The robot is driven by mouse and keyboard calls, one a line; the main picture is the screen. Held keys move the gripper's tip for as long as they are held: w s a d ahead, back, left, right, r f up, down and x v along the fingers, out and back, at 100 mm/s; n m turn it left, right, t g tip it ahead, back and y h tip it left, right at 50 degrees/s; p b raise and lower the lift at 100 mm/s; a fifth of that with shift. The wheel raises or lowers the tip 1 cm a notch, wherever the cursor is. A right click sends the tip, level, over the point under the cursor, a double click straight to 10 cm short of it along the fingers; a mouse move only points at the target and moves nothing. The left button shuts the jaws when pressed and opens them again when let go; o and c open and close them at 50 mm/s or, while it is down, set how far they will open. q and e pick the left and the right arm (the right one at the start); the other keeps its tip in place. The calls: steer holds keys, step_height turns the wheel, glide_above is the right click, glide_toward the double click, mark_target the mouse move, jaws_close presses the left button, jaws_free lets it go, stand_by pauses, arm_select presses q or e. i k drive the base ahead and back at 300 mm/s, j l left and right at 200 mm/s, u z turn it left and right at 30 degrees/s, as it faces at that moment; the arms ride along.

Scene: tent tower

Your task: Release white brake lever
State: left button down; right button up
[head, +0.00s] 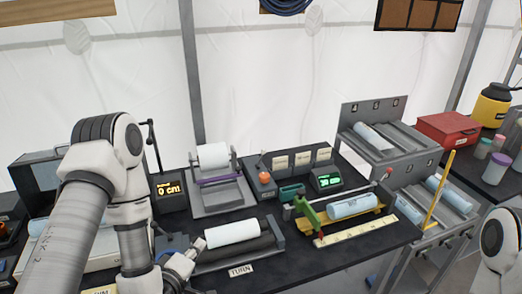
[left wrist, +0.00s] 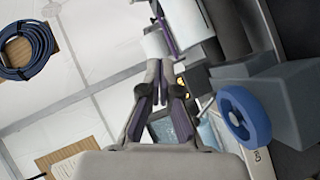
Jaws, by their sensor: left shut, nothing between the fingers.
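I cannot clearly make out a white brake lever. A stand (head: 222,197) at the back holds a white roll (head: 213,156) with a purple bar (head: 220,179) across its front. In the left wrist view the white roll (left wrist: 154,45) and the purple bar (left wrist: 163,28) show beyond my fingertips. My left gripper (head: 200,245) is shut and empty, low at the left end of a second white roll (head: 232,232). Its closed fingers also show in the left wrist view (left wrist: 161,75), apart from the bar. My right gripper is out of view.
A dark post with a display (head: 168,188) stands left of the stand. A green clamp (head: 309,213) and a blue roll on a yellow tray (head: 352,206) lie to the right. A blue wheel (left wrist: 243,116) is close to my left gripper. Grey racks (head: 373,108) stand at back right.

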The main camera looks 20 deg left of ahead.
mark_target(263, 151)
steer(key=i+j, duration=0.1)
steer(key=i, duration=1.1)
